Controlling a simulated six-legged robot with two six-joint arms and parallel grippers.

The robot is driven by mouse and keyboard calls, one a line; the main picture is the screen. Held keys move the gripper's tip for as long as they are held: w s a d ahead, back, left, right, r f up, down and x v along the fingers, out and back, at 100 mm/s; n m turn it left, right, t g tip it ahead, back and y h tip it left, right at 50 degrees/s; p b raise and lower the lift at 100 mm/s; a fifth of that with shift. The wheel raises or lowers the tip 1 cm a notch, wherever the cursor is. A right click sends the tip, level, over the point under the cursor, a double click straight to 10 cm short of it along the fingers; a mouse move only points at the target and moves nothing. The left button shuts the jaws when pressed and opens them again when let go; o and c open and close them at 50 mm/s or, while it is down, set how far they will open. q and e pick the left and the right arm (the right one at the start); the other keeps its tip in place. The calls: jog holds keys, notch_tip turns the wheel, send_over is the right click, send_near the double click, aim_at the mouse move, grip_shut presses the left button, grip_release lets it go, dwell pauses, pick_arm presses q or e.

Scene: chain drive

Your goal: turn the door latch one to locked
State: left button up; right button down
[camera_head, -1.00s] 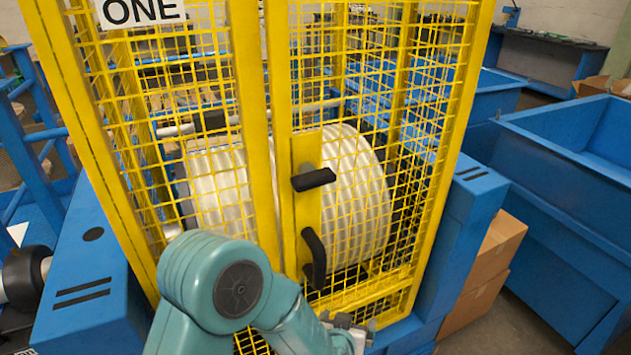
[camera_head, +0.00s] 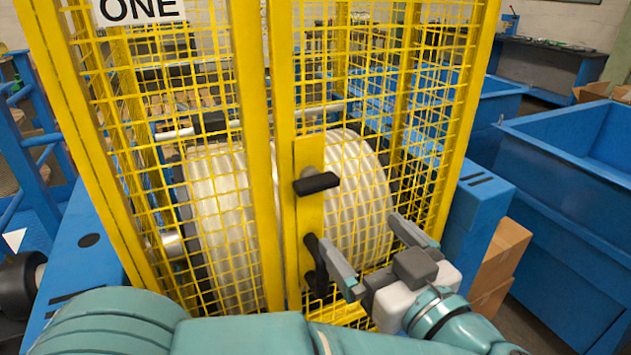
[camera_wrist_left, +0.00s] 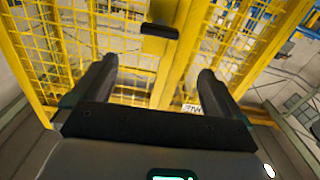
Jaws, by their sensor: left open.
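The door latch is a short black handle (camera_head: 316,183) on a yellow plate of the mesh door marked ONE. It lies roughly level, slightly tilted. Below it is a black curved door pull (camera_head: 312,246), partly hidden by a finger of my left gripper. My left gripper (camera_head: 361,230) is open and empty, below and right of the latch, in front of the mesh. In the left wrist view the black handle (camera_wrist_left: 160,31) shows beyond the open fingers (camera_wrist_left: 157,68), apart from them. My right gripper is not in view.
The yellow mesh cage (camera_head: 279,150) encloses a large pale ribbed drum (camera_head: 362,190). A ONE sign (camera_head: 140,9) hangs at upper left. A blue bin (camera_head: 570,200) and cardboard boxes (camera_head: 503,255) stand at right. Grey floor shows between the boxes and the bin.

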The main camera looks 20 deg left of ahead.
aim_at(320, 186)
pick_arm(q)
jog(key=p+x, duration=0.1)
jog(key=x, duration=1.5)
jog(key=shift+f, duration=0.1)
jog(key=c, duration=0.8)
